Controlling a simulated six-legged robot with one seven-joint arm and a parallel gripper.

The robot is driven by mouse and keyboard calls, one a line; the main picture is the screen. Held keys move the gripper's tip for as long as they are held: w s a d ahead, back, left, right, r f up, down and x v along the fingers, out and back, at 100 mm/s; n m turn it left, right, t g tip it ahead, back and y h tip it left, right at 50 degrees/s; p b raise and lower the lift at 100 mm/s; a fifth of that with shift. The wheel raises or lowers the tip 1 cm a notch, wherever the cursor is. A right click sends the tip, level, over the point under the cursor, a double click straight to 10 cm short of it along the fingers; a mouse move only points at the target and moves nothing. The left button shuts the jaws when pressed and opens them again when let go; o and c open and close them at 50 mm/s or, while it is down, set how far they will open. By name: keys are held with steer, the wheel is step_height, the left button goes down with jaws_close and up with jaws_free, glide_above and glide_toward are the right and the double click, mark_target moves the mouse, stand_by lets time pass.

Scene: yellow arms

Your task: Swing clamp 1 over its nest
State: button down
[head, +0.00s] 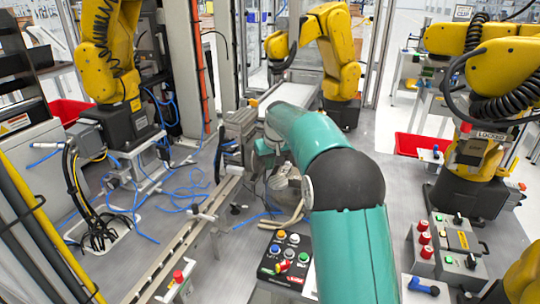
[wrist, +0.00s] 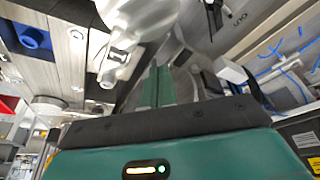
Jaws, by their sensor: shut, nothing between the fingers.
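My gripper (wrist: 157,72) points up the wrist view with its two narrow green fingers shut together and empty. A rounded silvery-white part (wrist: 135,35) lies just beyond and left of the fingertips; I cannot tell whether they touch. A pale metal part (head: 285,178) shows beside my teal arm in the head view, above the grey bench. No label marks clamp 1, and I cannot tell which part it is. Its nest is not clearly identifiable either. My arm hides much of the middle of the bench in the head view.
A black button panel (head: 285,258) stands in front, left of my arm. A grey block fixture (head: 240,125) stands beyond it beside a metal rail (head: 185,240). Yellow robot arms stand around the bench. Loose blue hoses (head: 180,192) lie at left. A control box (head: 455,240) stands at right.

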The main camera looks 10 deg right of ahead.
mark_target(282, 175)
steer(key=s, duration=0.3)
steer(key=shift+d, duration=0.2)
